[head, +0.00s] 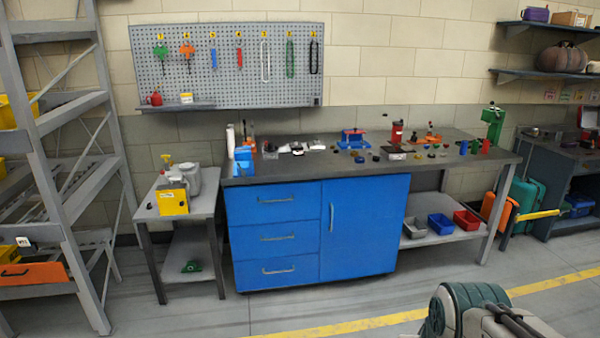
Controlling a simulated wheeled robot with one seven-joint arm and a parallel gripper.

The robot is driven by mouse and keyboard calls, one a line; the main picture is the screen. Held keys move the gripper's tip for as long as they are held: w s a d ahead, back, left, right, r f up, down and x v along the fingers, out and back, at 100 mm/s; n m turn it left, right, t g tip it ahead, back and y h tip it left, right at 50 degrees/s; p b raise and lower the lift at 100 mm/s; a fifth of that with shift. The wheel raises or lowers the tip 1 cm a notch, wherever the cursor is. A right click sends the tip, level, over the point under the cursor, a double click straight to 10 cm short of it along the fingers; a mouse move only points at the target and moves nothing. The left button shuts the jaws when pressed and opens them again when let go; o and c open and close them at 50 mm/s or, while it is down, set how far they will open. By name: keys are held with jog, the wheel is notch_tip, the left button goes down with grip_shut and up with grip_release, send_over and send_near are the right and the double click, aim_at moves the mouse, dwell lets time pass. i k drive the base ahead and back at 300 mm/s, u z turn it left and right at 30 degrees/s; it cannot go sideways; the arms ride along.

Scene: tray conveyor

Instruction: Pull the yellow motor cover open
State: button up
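I see no conveyor and nothing I can clearly identify as the yellow motor cover. A yellow box (173,200) with a pale label stands at the front of the small grey side table (207,208), left of the blue cabinet. I cannot tell whether it is a motor cover. My gripper is not in view.
A workbench (290,172) with a blue cabinet (365,228) carries many small parts. A grey rack (45,165) with bins stands at the left. An orange case (497,208) and a teal case (530,200) stand at the right. Floor before the cabinet is clear.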

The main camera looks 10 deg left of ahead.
aim_at(171, 201)
jog(key=u, duration=0.25)
jog(key=i, duration=1.6)
jog(key=u, duration=1.05)
jog(key=i, duration=1.65)
jog(key=u, duration=0.8)
jog(key=i, duration=0.3)
jog(key=u, duration=0.15)
